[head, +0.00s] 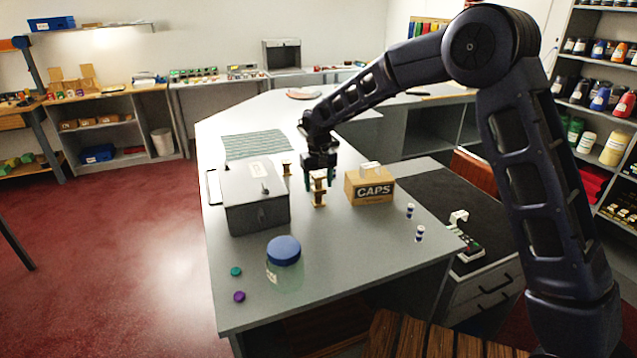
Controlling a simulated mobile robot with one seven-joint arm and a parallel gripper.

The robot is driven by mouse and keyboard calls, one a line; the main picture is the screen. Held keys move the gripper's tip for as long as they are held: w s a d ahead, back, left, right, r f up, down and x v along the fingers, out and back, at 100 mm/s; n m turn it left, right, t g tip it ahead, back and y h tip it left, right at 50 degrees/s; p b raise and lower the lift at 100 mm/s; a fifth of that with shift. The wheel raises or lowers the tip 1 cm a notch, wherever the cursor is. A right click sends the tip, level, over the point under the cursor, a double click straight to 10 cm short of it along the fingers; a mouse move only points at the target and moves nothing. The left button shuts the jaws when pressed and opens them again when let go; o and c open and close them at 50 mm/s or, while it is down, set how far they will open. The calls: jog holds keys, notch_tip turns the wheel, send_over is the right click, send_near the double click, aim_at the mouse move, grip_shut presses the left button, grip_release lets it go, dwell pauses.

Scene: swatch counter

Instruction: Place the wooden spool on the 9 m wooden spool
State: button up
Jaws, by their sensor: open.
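Another small wooden spool (287,168) stands apart, behind and to the left, close to the metal box. No length marking is readable on any spool.
The grey metal box (256,212) stands left of my gripper, the CAPS cardboard box (369,188) right. A blue-lidded jar (284,265), teal cap (236,271) and purple cap (239,296) are nearer. Two blue-and-white cylinders (410,211) (420,233) stand right. The counter's front middle is clear.

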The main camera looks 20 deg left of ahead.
aim_at(319, 175)
notch_tip(319, 175, up, 12)
jog(key=shift+r, duration=0.15)
dwell(0.4)
jog(key=w+d+r+m+t, duration=0.1)
jog(key=d+r, duration=0.3)
jog(key=d, duration=0.8)
jog(key=w+d+r+m, duration=0.15)
jog(key=d+r, duration=0.25)
jog(key=d, duration=0.8)
jog(key=w+d+r+m+t, duration=0.15)
jog(key=d+r, duration=0.25)
jog(key=d, duration=0.9)
jog(key=s+d+m, duration=0.1)
jog(key=s+d, duration=0.3)
jog(key=d, duration=0.4)
jog(key=s+d+m, duration=0.1)
jog(key=s+d, duration=0.3)
jog(key=d, duration=0.3)
jog(key=s+d+f+m+t, duration=0.2)
jog(key=s+d+f, duration=0.4)
jog(key=s+d, duration=0.5)
jog(key=shift+s+m, duration=0.5)
jog(key=shift+s, duration=0.25)
